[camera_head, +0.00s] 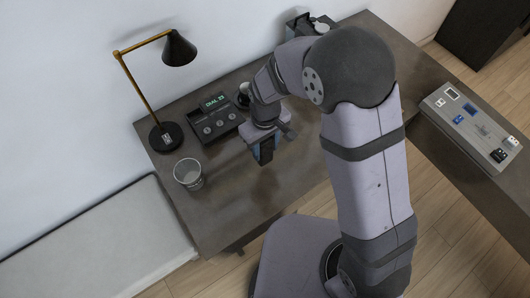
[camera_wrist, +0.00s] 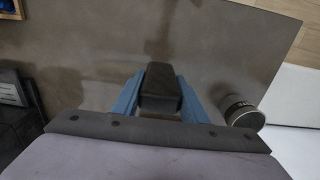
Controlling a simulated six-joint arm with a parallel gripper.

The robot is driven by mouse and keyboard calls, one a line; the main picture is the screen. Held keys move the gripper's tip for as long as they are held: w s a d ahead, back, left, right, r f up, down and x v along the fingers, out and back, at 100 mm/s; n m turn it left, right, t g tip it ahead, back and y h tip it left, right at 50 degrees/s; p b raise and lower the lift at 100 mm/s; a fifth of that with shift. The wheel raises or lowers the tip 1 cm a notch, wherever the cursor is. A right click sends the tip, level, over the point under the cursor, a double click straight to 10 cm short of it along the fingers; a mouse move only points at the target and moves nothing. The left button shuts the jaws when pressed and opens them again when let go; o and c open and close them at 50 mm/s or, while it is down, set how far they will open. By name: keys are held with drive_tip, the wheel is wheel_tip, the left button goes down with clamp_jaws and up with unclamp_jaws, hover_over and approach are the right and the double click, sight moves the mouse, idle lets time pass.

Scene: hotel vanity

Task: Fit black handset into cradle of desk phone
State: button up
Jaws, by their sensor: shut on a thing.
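The black desk phone (camera_head: 214,117) lies on the dark vanity top near the wall, with a lit display and round knobs. A corner of it shows at the left edge of the wrist view (camera_wrist: 12,95). My gripper (camera_head: 264,153) is above the tabletop, in front and to the right of the phone. It is shut on the black handset (camera_wrist: 161,88), which sits between the blue fingers in the wrist view. In the head view the handset shows as a dark block (camera_head: 266,156) under the gripper. The handset is apart from the phone.
A clear glass (camera_head: 188,173) stands near the front left edge, and a black lamp (camera_head: 166,137) stands behind it. A small round item (camera_head: 243,94) is right of the phone. A dark box (camera_head: 306,25) stands at the back. The tabletop (camera_head: 230,205) in front is clear.

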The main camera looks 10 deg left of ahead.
sight(265, 155)
drive_tip(key=shift+f+p, duration=0.35)
drive_tip(key=shift+f, duration=1.7)
drive_tip(key=shift+f, duration=0.1)
drive_tip(key=o, duration=1.3)
wheel_tip(265, 155, up, 12)
drive_tip(key=shift+r+b, duration=0.15)
drive_tip(key=shift+b, duration=0.85)
drive_tip(key=s+d+m, duration=0.4)
drive_tip(key=d, duration=0.7)
drive_tip(key=s+d+m, duration=0.4)
drive_tip(key=d, duration=0.7)
drive_tip(key=shift+s+d+r+m, duration=0.2)
drive_tip(key=shift+s+r+m, duration=0.1)
drive_tip(key=shift+m, duration=0.1)
drive_tip(key=shift+o, duration=0.4)
drive_tip(key=shift+s+d, duration=0.1)
drive_tip(key=shift+d, duration=0.05)
